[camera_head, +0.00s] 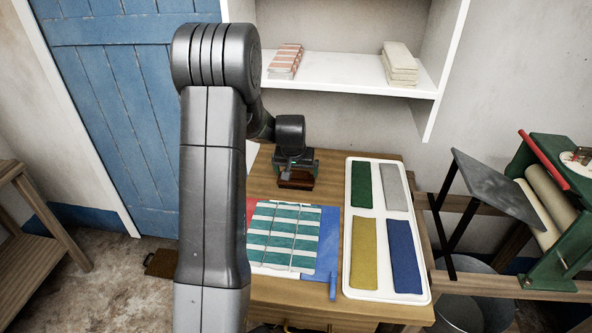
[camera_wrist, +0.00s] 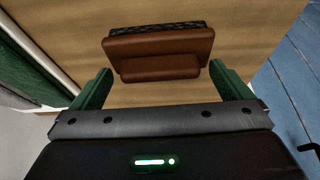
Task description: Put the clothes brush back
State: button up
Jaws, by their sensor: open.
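The clothes brush (camera_wrist: 158,44) has a brown body with a raised brown grip and a dark textured strip along its far edge. It lies on the wooden table (camera_head: 262,182) near the back. In the head view the brush (camera_head: 297,184) shows just below my gripper (camera_head: 294,168), partly hidden by it. In the wrist view my gripper (camera_wrist: 161,72) is open, with its green fingers apart. The raised grip is just ahead of the fingertips, centred between them, with clear gaps on both sides. No finger visibly touches it.
A white tray (camera_head: 347,225) with green, grey, yellow and blue pieces stands right of the brush. A teal-striped folded cloth (camera_head: 283,238) lies in front on a blue sheet (camera_head: 329,240). A white shelf (camera_head: 340,72) with cloth stacks hangs behind. A green roller machine (camera_head: 552,205) stands right.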

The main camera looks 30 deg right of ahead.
jog(key=v, duration=1.2)
jog(key=shift+r, duration=0.2)
jog(key=shift+w+d, duration=0.1)
